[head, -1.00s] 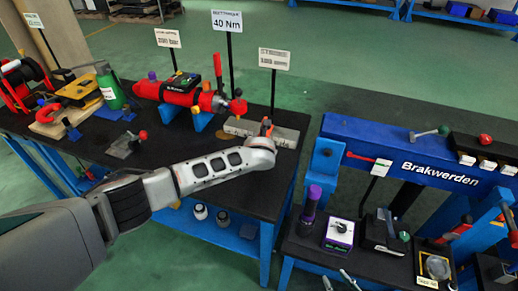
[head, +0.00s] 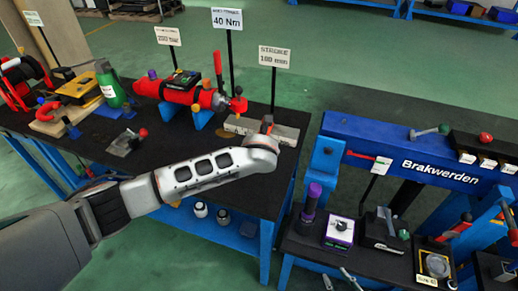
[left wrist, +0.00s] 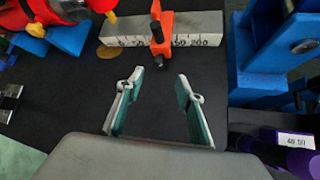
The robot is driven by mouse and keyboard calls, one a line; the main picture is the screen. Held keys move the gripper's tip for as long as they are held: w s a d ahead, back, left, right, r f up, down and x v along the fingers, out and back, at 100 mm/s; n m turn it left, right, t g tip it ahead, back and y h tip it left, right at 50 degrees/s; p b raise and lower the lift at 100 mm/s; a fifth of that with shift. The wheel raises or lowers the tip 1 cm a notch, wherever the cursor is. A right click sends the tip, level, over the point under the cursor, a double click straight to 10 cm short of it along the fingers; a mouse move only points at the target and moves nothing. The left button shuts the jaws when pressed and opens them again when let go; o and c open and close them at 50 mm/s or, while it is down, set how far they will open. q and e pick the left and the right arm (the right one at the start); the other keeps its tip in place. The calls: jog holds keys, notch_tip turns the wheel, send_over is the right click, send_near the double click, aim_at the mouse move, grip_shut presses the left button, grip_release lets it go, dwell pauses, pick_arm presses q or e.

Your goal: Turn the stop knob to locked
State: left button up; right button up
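The stop is an orange block (left wrist: 161,27) straddling a grey metal scale bar (left wrist: 198,27) with printed numbers. Its black knob (left wrist: 157,33) points toward my left gripper (left wrist: 162,84). The left gripper is open and empty, its two teal-padded fingers apart over the dark table top, short of the knob. In the head view the bar (head: 285,133) lies near the table's right end, and the left wrist hides the left fingers. The knob's locked or unlocked marking cannot be read. My right gripper (head: 339,281) shows only as two separated fingertips at the bottom edge.
A red cylinder (head: 180,95) lies on blue supports left of the bar. A sign (head: 275,56) reading "STROKE 100 mm" stands behind it. Dark table top around the fingers is clear.

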pick_arm(q)
jog(key=shift+v, duration=2.15)
